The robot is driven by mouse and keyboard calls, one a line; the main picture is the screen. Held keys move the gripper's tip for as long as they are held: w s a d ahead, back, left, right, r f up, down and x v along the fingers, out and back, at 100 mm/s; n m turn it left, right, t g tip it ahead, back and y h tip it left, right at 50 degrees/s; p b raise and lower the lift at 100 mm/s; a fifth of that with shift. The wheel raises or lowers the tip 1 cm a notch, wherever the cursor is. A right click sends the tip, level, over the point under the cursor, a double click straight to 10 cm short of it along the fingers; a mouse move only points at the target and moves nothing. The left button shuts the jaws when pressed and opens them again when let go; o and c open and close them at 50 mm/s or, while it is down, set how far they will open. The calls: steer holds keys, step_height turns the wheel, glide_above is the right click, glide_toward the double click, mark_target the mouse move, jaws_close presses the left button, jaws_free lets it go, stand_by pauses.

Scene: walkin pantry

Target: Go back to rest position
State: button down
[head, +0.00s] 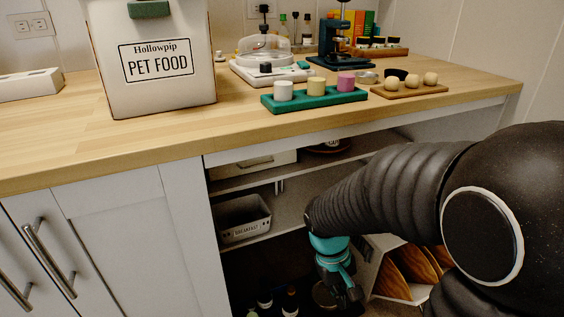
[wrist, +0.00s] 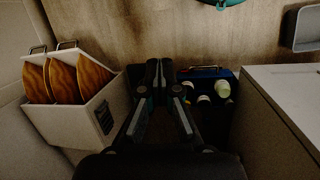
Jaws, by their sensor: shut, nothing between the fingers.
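My gripper (head: 345,290) hangs pointing down in front of the open shelves, below the level of the counter top. In the wrist view my gripper (wrist: 158,72) shows with its two dark fingers close together and nothing between them. It is apart from the things around it, between a white file box (wrist: 65,125) and a dark crate of bottles (wrist: 232,108). My arm reaches in from the right in the head view and hides part of the shelves.
The wooden counter (head: 50,135) carries a pet food bin (head: 160,70), a green tray (head: 315,100) with coloured cylinders, and a wooden board (head: 410,91) with round balls. A breakfast bin (head: 241,220) sits on a shelf. White cabinet doors (head: 120,220) are at left.

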steer(key=s+d+r+m+t+y, duration=0.1)
steer(key=s+r+t, duration=0.2)
steer(key=r, duration=0.5)
steer(key=s+d+r+m+t+y, duration=0.1)
steer(key=s+r+t, duration=0.3)
steer(key=r, duration=0.4)
steer(key=shift+s+d+m+y, duration=0.3)
steer(key=shift+s+m, duration=0.3)
steer(key=shift+m, duration=0.2)
